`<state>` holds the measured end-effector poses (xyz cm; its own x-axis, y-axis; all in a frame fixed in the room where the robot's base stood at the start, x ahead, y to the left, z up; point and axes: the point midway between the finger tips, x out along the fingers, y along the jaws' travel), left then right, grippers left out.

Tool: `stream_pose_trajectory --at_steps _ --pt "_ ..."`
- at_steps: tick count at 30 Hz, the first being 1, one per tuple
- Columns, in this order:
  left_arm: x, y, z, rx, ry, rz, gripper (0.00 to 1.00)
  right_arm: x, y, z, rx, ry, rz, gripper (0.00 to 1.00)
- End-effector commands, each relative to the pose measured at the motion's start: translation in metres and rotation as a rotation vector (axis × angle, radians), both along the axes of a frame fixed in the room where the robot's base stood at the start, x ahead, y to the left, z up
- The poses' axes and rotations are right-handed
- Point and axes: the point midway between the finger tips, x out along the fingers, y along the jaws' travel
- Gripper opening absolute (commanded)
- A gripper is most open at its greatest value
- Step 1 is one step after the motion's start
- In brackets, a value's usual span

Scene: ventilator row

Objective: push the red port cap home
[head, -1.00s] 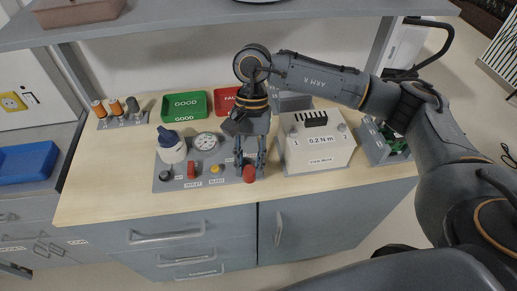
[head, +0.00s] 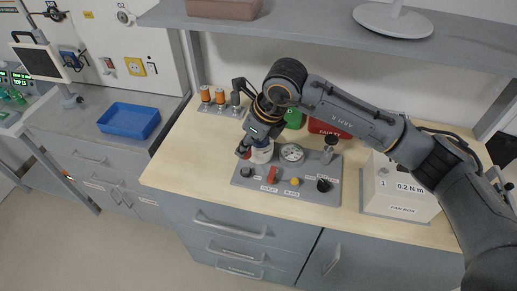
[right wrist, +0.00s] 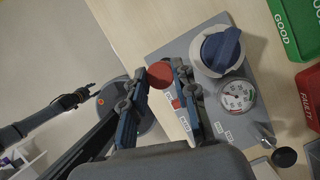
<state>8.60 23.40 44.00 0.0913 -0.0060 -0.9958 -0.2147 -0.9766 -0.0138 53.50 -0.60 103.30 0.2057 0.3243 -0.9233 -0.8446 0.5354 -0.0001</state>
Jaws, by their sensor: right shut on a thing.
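My right gripper (head: 244,145) is shut on the red port cap (right wrist: 160,75), a round red disc between its two fingertips in the right wrist view. In the head view only a bit of the cap shows at the fingertips. The gripper is over the left end of the grey panel (head: 300,193), beside the white housing (head: 262,154), whose blue knob (right wrist: 220,48) shows in the right wrist view. A black round fitting (head: 324,185) is at the panel's right end with no cap on it. What seems my left gripper (right wrist: 85,93) is small at the left of the right wrist view.
Red (head: 330,126) and green (head: 293,117) trays lie behind. A white box (head: 400,190) stands right. Bare wood is at left.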

Motion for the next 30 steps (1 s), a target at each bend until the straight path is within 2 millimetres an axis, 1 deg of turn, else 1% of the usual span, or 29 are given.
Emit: stream_pose_trajectory --at_steps 4,8,19,23,30 --pt "0.001 0.001 -0.001 0.002 0.000 0.000 0.40 0.001 0.002 -0.002 -0.001 0.001 -0.024 0.15" --pt "0.001 0.001 -0.005 0.002 0.000 0.001 0.40 0.001 0.001 -0.011 -0.001 0.003 -0.023 0.15" --pt "0.001 0.002 -0.017 0.003 -0.001 0.002 0.40 0.001 0.001 -0.043 -0.002 0.003 -0.021 0.15" --pt "0.001 0.002 -0.018 0.003 -0.001 0.002 0.40 0.001 0.001 -0.047 -0.002 0.001 -0.022 0.15" --pt "0.001 0.002 -0.018 0.003 -0.001 0.002 0.40 0.001 0.001 -0.047 -0.002 0.001 -0.022 0.15"
